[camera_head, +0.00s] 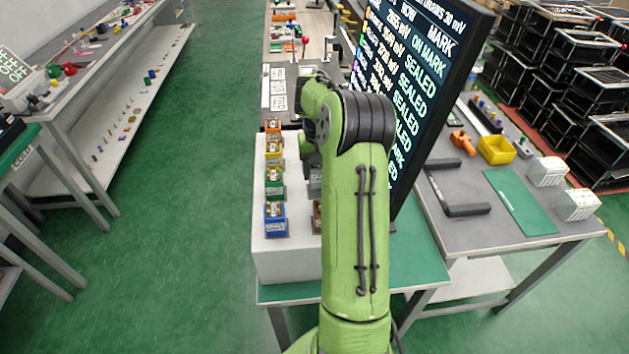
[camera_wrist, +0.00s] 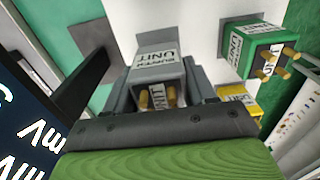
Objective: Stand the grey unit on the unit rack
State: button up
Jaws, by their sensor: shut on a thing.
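The grey unit (camera_wrist: 158,68), with a white label and brass pins, is between the fingers of my gripper (camera_wrist: 160,82) in the wrist view. My gripper is shut on it. The white unit rack (camera_head: 285,260) stands in front of me in the head view, and its white face (camera_wrist: 195,20) fills the back of the wrist view. A dark square seat (camera_wrist: 158,37) shows just beyond the grey unit; whether the unit touches it I cannot tell. In the head view my arm hides most of the gripper and the unit.
A green unit (camera_wrist: 248,50) and a yellow unit (camera_wrist: 238,92) are right of my gripper in the wrist view. Blue (camera_head: 275,222), green and orange units line the rack's left side. A large screen (camera_head: 425,90) stands close on the right.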

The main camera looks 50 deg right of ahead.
aim_at(318, 179)
jog(key=shift+f, duration=1.55)
jog(key=shift+f+b, duration=0.2)
jog(key=shift+b, duration=0.1)
jog(key=o, duration=1.3)
jog(key=shift+c, duration=0.2)
